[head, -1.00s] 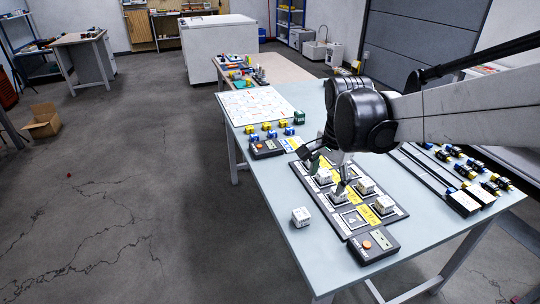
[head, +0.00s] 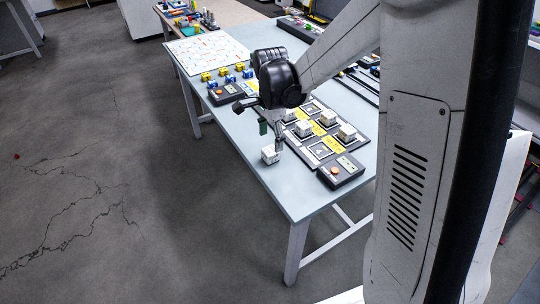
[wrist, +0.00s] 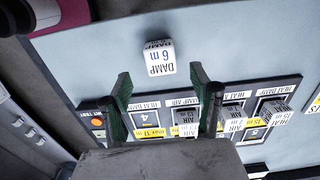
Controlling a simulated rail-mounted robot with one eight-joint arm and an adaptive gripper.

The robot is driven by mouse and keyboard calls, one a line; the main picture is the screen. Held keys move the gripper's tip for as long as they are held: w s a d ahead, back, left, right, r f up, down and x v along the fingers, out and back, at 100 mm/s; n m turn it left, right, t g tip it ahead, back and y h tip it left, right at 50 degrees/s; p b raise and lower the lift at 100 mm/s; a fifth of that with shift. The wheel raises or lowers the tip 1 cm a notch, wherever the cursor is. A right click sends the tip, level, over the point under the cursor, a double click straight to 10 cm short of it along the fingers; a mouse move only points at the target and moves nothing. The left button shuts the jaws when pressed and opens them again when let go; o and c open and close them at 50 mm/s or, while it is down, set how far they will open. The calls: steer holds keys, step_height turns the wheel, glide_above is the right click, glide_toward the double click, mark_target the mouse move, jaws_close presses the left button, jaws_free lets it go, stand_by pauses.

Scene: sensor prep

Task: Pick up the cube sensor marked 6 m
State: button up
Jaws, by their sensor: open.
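A white cube sensor (wrist: 160,57), printed "DAMP 6 m" and upside down in the wrist view, sits loose on the pale blue table. In the head view the loose cube (head: 270,155) stands left of the dark sensor board, near the table's left edge. My gripper (wrist: 160,76) is open and empty, its two green-sided fingers spread wide. In the wrist view the cube lies just beyond the fingertips, centred between their lines. In the head view my gripper (head: 270,135) points down just above and behind the cube; I cannot tell the exact gap.
The dark board (head: 320,150) carries several white cubes, among them one at its right (head: 347,132). A control box with an orange button (head: 340,172) stands at the board's near end. Small yellow and blue blocks (head: 228,78) stand farther back. The table in front of the cube is clear.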

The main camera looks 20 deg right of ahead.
mark_target(270, 150)
steer(key=shift+f+b, duration=0.4)
steer(key=shift+f, duration=3.05)
steer(key=c, duration=1.3)
steer(key=shift+o, duration=0.2)
steer(key=shift+r, duration=0.15)
